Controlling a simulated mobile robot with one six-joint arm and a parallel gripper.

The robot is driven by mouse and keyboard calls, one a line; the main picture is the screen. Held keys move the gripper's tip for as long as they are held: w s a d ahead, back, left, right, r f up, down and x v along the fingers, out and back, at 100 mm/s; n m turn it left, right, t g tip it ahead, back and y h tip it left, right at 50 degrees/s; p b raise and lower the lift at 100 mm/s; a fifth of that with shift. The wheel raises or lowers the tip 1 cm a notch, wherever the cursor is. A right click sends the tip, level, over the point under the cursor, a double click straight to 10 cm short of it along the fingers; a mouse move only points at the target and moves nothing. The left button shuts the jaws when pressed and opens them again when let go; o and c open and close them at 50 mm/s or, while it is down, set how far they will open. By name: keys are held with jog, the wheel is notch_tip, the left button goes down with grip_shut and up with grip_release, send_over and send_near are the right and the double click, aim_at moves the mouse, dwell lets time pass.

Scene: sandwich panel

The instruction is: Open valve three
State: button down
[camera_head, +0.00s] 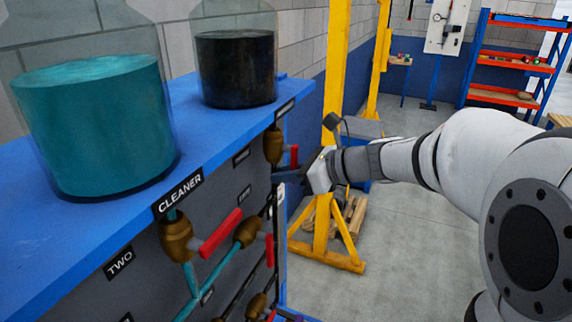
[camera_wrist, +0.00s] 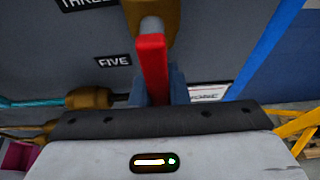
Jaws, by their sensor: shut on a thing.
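The valve at my gripper has a brass body (camera_wrist: 150,14) and a red lever handle (camera_wrist: 153,66). A partly cut-off label reading "THREE" (camera_wrist: 85,3) is beside it in the wrist view. In the head view its brass body (camera_head: 273,146) is at the far end of the panel, with its red handle (camera_head: 294,155) hanging beside it. My gripper (camera_wrist: 157,92) is shut on the red handle, with a finger on each side of it. In the head view my gripper (camera_head: 284,174) reaches the panel from the right. The handle's lower end is hidden.
The grey panel has a blue top (camera_head: 60,235) with a teal-filled jar (camera_head: 95,125) and a black-filled jar (camera_head: 236,68). Another red-handled valve (camera_head: 178,238) is under the "CLEANER" label. A "FIVE" label (camera_wrist: 113,61) is left of the handle. A yellow stand (camera_head: 322,240) is behind my gripper.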

jog(key=shift+r, duration=0.15)
jog(key=c, duration=1.4)
grip_release()
jog(key=b+v, duration=0.2)
jog(key=v, duration=0.5)
jog(key=shift+s+d, duration=0.15)
jog(key=shift+d, duration=0.2)
